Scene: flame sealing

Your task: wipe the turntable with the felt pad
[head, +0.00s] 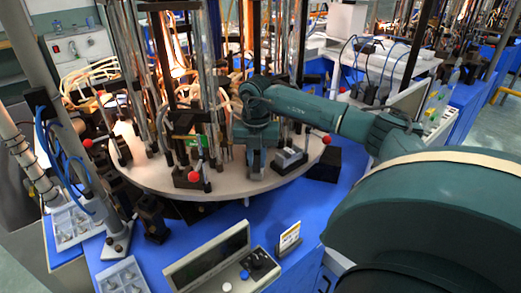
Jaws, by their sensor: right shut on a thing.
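The turntable (160,178) is a large pale round plate in the middle of the head view, crowded with upright rods and clamps. My right arm reaches in from the right over it. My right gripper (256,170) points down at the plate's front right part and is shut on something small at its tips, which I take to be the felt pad. The pad itself is mostly hidden by the fingers, and I cannot tell whether it touches the plate. My left gripper is not in view.
A grey block (290,160) sits on the plate just right of my gripper. Red-knobbed clamps (193,177) stand to its left. A control box (208,258), a small sign (289,238) and white trays (122,275) are on the blue table (325,195). Glowing flames show behind the rods.

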